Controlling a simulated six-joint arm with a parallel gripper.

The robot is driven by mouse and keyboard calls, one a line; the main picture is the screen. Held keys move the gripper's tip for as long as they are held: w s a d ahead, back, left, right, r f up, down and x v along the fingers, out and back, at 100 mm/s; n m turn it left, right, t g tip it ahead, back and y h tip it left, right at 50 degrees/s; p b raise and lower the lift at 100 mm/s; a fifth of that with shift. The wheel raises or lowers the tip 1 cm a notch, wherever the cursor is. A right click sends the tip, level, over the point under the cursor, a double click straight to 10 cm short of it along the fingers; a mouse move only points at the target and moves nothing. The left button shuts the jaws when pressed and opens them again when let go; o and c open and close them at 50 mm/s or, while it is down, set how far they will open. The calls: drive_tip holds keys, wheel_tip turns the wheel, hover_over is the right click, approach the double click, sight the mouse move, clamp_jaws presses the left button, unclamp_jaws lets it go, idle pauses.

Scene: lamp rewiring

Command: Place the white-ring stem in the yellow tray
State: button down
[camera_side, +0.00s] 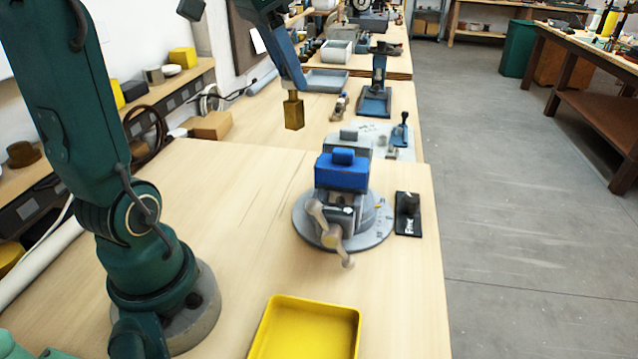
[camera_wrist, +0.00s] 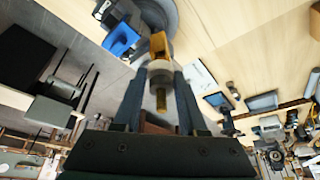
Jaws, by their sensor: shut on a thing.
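My gripper (camera_side: 290,82) is shut on the brass-coloured stem (camera_side: 294,113) and holds it in the air above the bench, behind and left of the vise. In the wrist view the stem (camera_wrist: 159,44) sits between the two fingers, with a pale ring (camera_wrist: 160,66) around it and a thinner brass end below. The ring cannot be made out in the side view. The yellow tray (camera_side: 305,333) lies at the front of the bench, well away from the stem. Its visible part is empty, and the picture's lower edge cuts it off.
A vise with blue jaws (camera_side: 342,172) stands on a round grey base between the stem and the tray. The bench left of the vise is clear.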

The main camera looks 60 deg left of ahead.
drive_tip(key=s+d+f+m+g+h, duration=0.2)
drive_tip(key=s+d+m, duration=0.1)
drive_tip(key=d+m, duration=0.5)
drive_tip(key=s+d+f+m+g+h, duration=0.25)
drive_tip(key=d+m, duration=0.35)
drive_tip(key=m, duration=0.4)
drive_tip(key=s+d+f+m+g+y, duration=0.1)
drive_tip(key=s+d+f+m+g, duration=0.1)
drive_tip(key=s+d+f+m, duration=0.2)
drive_tip(key=s+d+f+m+g+y, duration=0.1)
drive_tip(key=s+d+f+m+g, duration=0.1)
drive_tip(key=s+d+f+m, duration=0.2)
drive_tip(key=shift+d+f+m, duration=1.85)
drive_tip(key=shift+f+m, duration=0.95)
drive_tip(key=shift+f, duration=0.15)
drive_tip(key=shift+s+f, duration=0.1)
drive_tip(key=shift+f, duration=0.05)
drive_tip(key=shift+c, duration=2.3)
unclamp_jaws()
